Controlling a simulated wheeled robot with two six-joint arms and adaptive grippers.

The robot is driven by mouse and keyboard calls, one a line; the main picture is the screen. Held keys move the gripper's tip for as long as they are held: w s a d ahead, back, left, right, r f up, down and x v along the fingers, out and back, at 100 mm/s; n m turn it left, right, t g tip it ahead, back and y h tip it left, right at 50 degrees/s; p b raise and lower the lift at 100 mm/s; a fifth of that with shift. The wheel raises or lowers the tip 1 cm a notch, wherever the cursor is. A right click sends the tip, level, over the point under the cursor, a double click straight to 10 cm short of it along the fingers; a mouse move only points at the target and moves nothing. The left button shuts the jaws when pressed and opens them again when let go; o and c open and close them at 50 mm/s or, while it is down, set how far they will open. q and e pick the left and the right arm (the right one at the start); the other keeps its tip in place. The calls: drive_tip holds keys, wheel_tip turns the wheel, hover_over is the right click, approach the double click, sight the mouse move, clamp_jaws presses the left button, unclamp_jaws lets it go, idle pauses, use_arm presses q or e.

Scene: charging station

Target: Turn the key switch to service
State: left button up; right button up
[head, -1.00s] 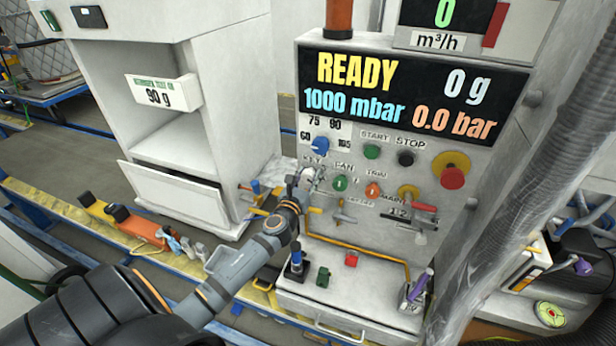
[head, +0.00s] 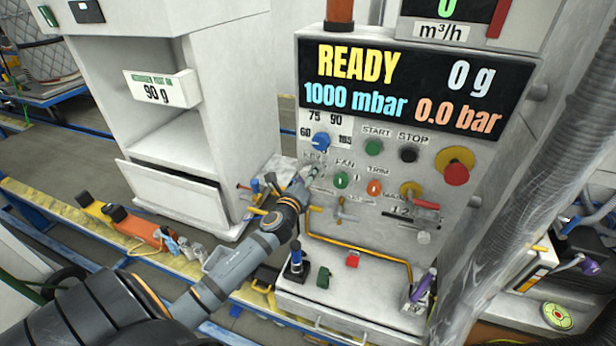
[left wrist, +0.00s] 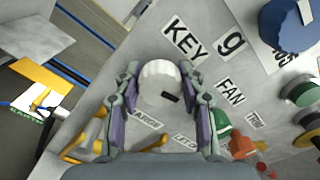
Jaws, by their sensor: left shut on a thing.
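The key switch (left wrist: 160,82) is a round whitish knob with a dark mark near its lower right edge. It sits below the KEY label (left wrist: 186,39) in the left wrist view. My left gripper (left wrist: 160,73) has one finger on each side of the knob and is shut on it. In the head view my left gripper (head: 309,177) is at the left part of the control panel (head: 385,262) and hides most of the switch. Small labels lie beneath the knob in the wrist view, and I cannot read them surely. My right gripper is not in view.
A blue dial (head: 320,142) sits above the switch. A green FAN button (head: 341,180) and an orange TRIM button (head: 374,187) are close on its right. A red emergency button (head: 456,174) is farther right. A yellow pipe (head: 355,247) runs below.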

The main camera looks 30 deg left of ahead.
use_arm(q)
drive_tip(key=shift+f+n+b, duration=0.1)
drive_tip(key=shift+n+b, duration=0.45)
drive_tip(key=shift+n, duration=1.05)
drive_tip(key=o, duration=1.1)
drive_tip(key=shift+o, duration=0.2)
drive_tip(key=v, duration=1.2)
drive_tip(key=shift+a, duration=0.1)
